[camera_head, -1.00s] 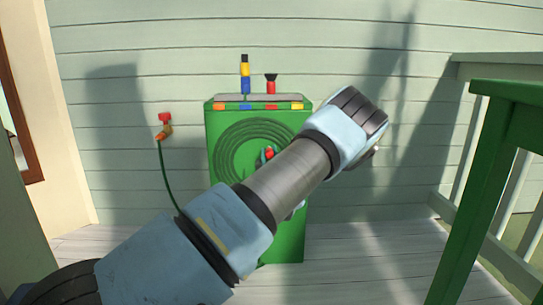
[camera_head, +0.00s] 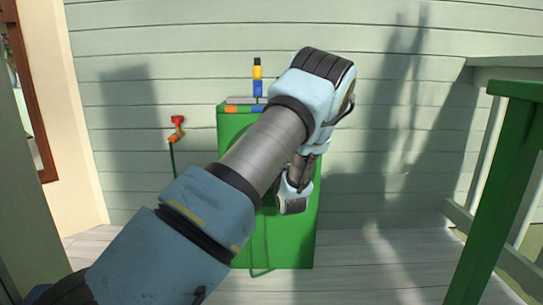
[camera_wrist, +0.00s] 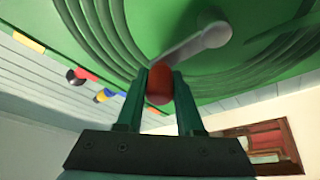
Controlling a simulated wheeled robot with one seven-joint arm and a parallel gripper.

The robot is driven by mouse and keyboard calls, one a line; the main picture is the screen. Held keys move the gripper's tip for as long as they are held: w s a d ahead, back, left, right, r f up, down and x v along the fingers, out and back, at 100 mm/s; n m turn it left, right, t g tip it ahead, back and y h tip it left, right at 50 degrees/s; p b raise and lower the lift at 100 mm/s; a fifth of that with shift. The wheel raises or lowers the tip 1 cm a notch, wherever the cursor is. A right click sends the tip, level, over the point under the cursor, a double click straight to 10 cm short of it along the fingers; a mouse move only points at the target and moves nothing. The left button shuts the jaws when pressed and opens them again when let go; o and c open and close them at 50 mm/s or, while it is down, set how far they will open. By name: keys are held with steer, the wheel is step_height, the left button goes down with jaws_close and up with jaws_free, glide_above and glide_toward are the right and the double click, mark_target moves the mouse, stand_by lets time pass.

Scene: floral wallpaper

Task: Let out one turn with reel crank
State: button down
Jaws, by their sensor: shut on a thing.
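The green hose reel box (camera_head: 300,245) stands against the wall in the head view, its front mostly covered by my arm. In the wrist view, the reel face (camera_wrist: 120,20) with its concentric rings fills the top. A grey crank arm (camera_wrist: 190,45) runs from a round hub (camera_wrist: 215,35) down-left to a red knob (camera_wrist: 160,85). My gripper (camera_wrist: 160,78) has its two green fingers shut on this knob, one on each side. In the head view the knob and fingers are hidden behind my arm.
A red and orange tap (camera_head: 177,128) with a hose is on the wall left of the box. A yellow and blue fitting (camera_head: 257,80) stands on the box top. A green post (camera_head: 495,190) and railing are at the right. The deck (camera_head: 370,265) in front is bare.

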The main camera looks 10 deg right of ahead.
stand_by(0.3)
steer(key=c, duration=0.5)
jaws_free()
steer(key=shift+c, duration=0.2)
steer(key=shift+s, duration=0.15)
steer(key=a+p+v, duration=0.1)
steer(key=p+v, duration=0.1)
steer(key=v, duration=0.8)
steer(key=shift+s+d+f, duration=0.15)
steer(key=shift+s+d, duration=0.1)
steer(key=shift+d, duration=0.2)
